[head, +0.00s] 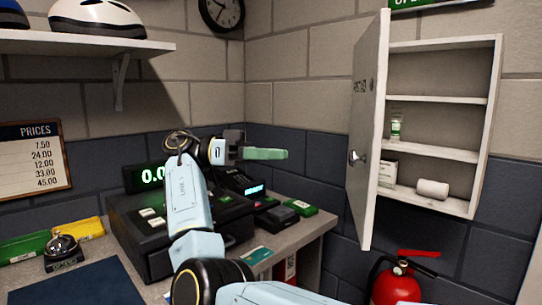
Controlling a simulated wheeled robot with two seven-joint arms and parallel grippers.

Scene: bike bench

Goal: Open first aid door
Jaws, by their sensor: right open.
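The white first aid cabinet (484,125) hangs on the wall at the right. Its door (367,120) is hinged on the cabinet's left side and stands swung well out, with the shelves exposed. The door handle (357,157) shows near the door's free edge. My right gripper (264,150) is open and empty, to the left of the door and apart from it, above the counter. Its green finger pad points right, towards the door. My left gripper is not in view.
The cabinet shelves hold a small tube (397,125), a white box (387,172) and a roll (432,189). A cash register (150,215) stands on the counter below my arm. A red fire extinguisher (398,282) is under the cabinet. A shelf (100,47) with helmets is upper left.

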